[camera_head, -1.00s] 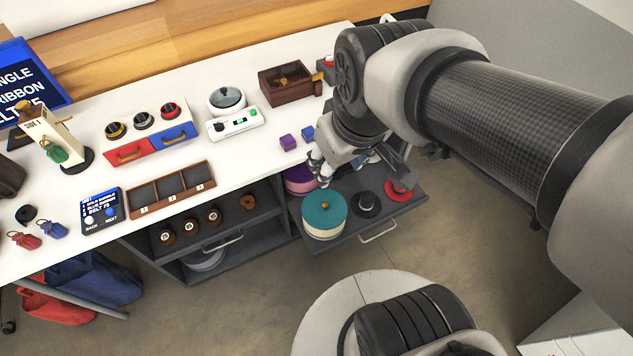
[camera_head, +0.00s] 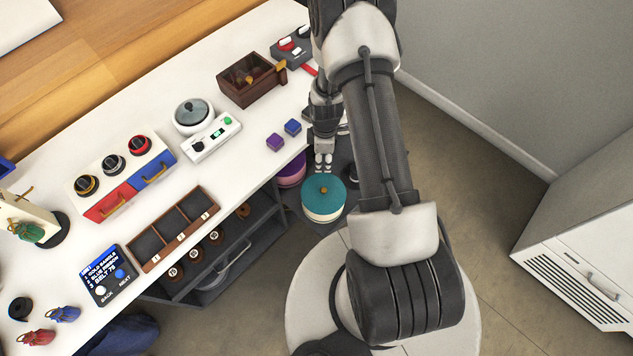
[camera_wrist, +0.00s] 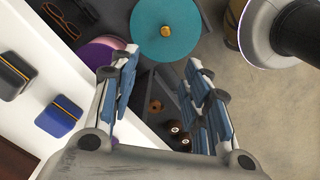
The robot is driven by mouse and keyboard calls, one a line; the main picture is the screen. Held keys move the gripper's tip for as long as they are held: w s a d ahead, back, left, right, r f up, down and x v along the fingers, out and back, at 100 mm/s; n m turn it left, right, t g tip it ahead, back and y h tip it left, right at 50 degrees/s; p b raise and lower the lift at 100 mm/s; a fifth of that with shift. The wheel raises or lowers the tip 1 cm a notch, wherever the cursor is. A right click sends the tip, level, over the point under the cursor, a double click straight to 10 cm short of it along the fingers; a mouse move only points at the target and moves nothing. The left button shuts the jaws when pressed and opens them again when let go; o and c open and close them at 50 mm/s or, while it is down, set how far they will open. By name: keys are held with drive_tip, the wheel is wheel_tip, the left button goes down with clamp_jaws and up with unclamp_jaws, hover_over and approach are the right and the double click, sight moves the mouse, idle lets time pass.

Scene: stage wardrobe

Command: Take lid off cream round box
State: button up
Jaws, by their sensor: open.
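The cream round box (camera_head: 320,217) stands on the pulled-out dark shelf below the white counter. Its teal lid (camera_head: 335,199) with a brown knob (camera_head: 324,189) sits on top; the lid also shows at the top of the wrist view (camera_wrist: 178,48). My gripper (camera_head: 324,161) is just behind the lid in the head view, pointing down. In the wrist view my open gripper (camera_wrist: 160,62) has empty space between its fingers, with the lid beyond the fingertips. I cannot tell its exact height above the lid.
A purple round box (camera_head: 291,172) stands beside the cream one, left of my gripper. The counter edge (camera_head: 265,178) is close on the left. Purple (camera_head: 275,142) and blue (camera_head: 293,127) small boxes lie on the counter. My arm hides the shelf's right part.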

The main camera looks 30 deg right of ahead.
drive_tip(key=b, duration=0.4)
hover_over(324, 190)
wheel_tip(324, 190, down, 14)
drive_tip(key=shift+a+f, duration=0.1)
drive_tip(key=shift+f, duration=0.05)
drive_tip(key=shift+w+f+b, duration=0.1)
drive_tip(key=shift+f+b, duration=0.95)
drive_tip(key=shift+f, duration=2.1)
drive_tip(key=shift+c, duration=0.4)
clamp_jaws()
